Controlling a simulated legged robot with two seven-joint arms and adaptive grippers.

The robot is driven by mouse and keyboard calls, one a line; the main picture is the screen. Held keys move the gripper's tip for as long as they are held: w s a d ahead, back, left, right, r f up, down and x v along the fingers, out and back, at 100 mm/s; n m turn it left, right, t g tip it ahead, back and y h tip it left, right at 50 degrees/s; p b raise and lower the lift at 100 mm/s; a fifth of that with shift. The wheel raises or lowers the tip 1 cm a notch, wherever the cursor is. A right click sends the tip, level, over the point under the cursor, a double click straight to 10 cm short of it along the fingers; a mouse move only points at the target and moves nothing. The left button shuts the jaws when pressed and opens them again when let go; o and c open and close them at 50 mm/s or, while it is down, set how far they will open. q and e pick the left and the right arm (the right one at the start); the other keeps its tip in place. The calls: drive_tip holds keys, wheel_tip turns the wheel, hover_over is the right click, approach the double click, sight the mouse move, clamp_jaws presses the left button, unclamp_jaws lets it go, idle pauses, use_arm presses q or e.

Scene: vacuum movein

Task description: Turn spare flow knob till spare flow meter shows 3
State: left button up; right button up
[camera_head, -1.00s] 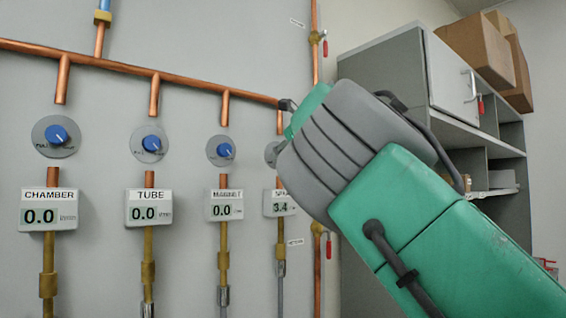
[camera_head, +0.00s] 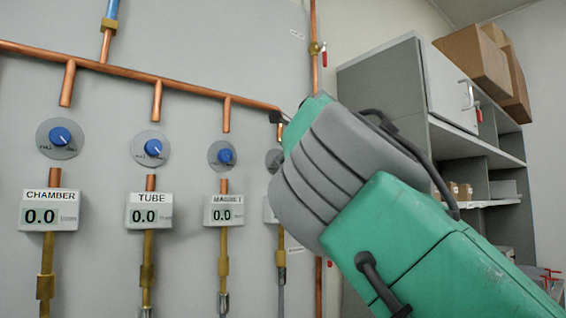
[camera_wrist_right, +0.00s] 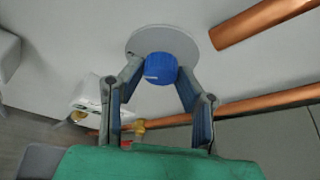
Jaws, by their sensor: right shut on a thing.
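The spare flow knob (camera_wrist_right: 161,68) is blue and sits on a round grey plate (camera_wrist_right: 185,43) in the right wrist view. My right gripper (camera_wrist_right: 160,74) has its two fingers closed on the knob's sides. In the head view my right arm and gripper (camera_head: 300,125) cover the knob, and only the left part of its plate (camera_head: 272,160) shows. The spare flow meter (camera_head: 269,212) is mostly hidden behind my right gripper, so its reading cannot be seen. It shows at the left in the right wrist view (camera_wrist_right: 88,96), with its display unreadable. My left gripper is out of view.
The chamber (camera_head: 49,210), tube (camera_head: 149,211) and magnet (camera_head: 223,211) meters each read 0.0, below blue knobs. Copper pipes (camera_head: 120,72) run along the wall. A grey cabinet (camera_head: 385,80) with boxes on top (camera_head: 472,58) stands at the right.

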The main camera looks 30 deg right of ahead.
drive_tip(key=o, duration=1.1)
drive_tip(key=shift+w+f, duration=0.1)
drive_tip(key=shift+f, duration=0.25)
drive_tip(key=shift+w, duration=0.1)
drive_tip(key=shift+r, duration=0.1)
